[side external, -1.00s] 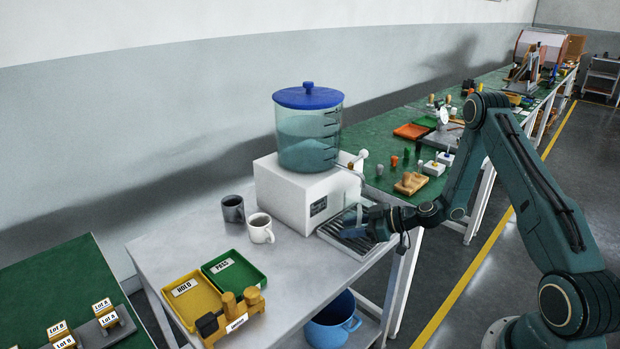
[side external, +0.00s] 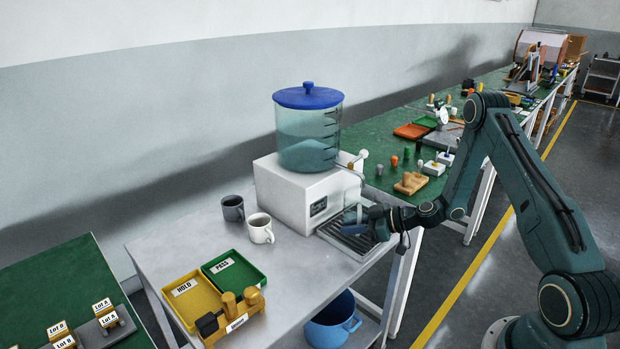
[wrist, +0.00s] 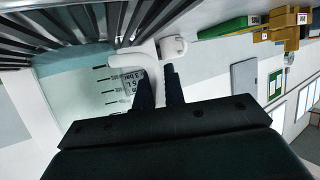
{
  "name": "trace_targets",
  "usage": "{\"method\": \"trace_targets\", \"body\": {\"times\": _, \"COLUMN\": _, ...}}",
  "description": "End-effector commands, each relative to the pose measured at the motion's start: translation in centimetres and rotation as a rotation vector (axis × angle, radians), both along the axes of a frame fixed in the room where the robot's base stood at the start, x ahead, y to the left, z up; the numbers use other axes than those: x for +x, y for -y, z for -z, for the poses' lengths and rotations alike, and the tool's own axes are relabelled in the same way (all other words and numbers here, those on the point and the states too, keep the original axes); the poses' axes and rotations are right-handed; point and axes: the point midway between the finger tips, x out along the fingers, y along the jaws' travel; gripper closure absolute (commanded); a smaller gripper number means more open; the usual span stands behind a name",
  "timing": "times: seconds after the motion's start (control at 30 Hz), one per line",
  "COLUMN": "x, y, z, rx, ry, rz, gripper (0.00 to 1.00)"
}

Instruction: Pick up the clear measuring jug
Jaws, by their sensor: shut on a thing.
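The clear measuring jug (wrist: 100,88) shows in the wrist view with dark graduation marks, a printed label and a pale handle (wrist: 133,58). My gripper (wrist: 160,78) is shut on the handle, with one dark finger on each side of it. In the side view the jug is hard to make out. There my gripper (side external: 362,217) is low over the slatted drip tray (side external: 342,243), in front of the white dispenser. Whether the jug touches the tray is hidden.
The white dispenser (side external: 296,197) carries a large clear tank (side external: 308,135) with a blue lid, and its spout is close above my gripper. Two mugs (side external: 233,208) (side external: 260,228) stand to the left. The green tray (side external: 234,270) and yellow tray (side external: 193,299) are nearer the front.

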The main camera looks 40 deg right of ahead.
Motion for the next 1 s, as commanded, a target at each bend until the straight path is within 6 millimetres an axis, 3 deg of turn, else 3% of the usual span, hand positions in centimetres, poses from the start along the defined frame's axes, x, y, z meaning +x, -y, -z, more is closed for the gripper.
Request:
{"method": "trace_targets", "body": {"times": 0.7, "x": 0.1, "y": 0.0, "z": -1.6, "rx": 0.000, "ry": 0.003, "rz": 0.001, "gripper": 1.00}}
{"method": "trace_targets", "body": {"times": 1.0, "x": -0.2, "y": -2.1, "z": -1.5, "rx": 0.002, "ry": 0.001, "rz": -0.002, "gripper": 1.00}}
